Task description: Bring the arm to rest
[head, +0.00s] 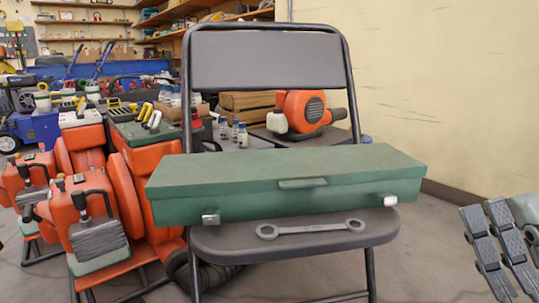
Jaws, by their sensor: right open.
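My right gripper (502,243) is at the lower right edge of the head view, in free space to the right of the folding chair (226,245). Its fingers are apart and hold nothing; part of it is cut off by the frame edge. My left gripper does not show. A long green metal case (300,182) lies shut across the chair seat. A grey wrench (310,229) lies on the seat in front of the case. The right gripper touches neither of them.
Orange machines (100,235) crowd the floor left of the chair. An orange blower (303,112) stands on a surface behind it. A beige wall (420,80) closes the right side. The floor between chair and right gripper looks clear.

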